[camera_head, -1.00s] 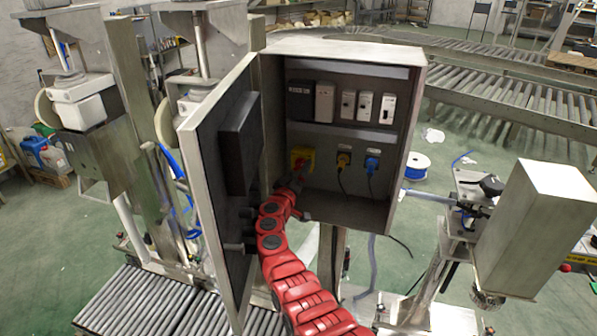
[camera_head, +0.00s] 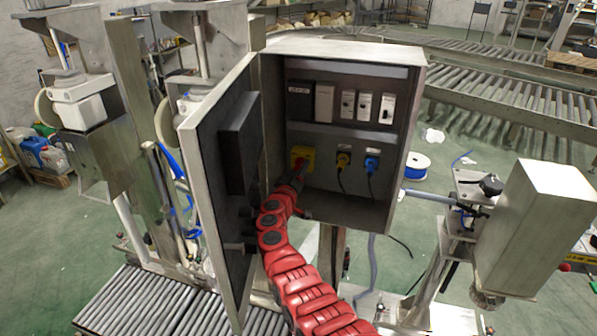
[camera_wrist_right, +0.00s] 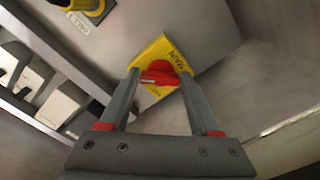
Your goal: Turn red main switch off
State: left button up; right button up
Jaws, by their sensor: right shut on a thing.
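The red main switch (camera_wrist_right: 160,76) is a red knob on a yellow plate (camera_wrist_right: 163,55) at the back wall of the open grey cabinet. In the head view its yellow plate (camera_head: 303,153) is at the lower left inside the cabinet, with the knob partly hidden by my arm. My right gripper (camera_wrist_right: 158,75) is shut on the red knob, one finger on each side of it. In the head view the right gripper (camera_head: 298,168) reaches the switch from below. My left gripper is not in view.
The cabinet door (camera_head: 215,190) stands open at the left, close beside my red right arm. A yellow plug (camera_head: 343,160) and a blue plug (camera_head: 372,164) with cables are right of the switch. Several breakers (camera_head: 364,106) line the row above.

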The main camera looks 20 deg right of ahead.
jog(key=shift+n, duration=0.3)
jog(key=n+b, duration=0.2)
jog(key=n, duration=0.5)
jog(key=shift+r, duration=0.15)
jog(key=n, duration=0.5)
jog(key=shift+r+n, duration=0.25)
jog(key=shift+n, duration=0.05)
jog(key=shift+a+n, duration=0.1)
jog(key=shift+n, duration=2.2)
jog(key=o, duration=1.4)
jog(key=shift+w, duration=0.1)
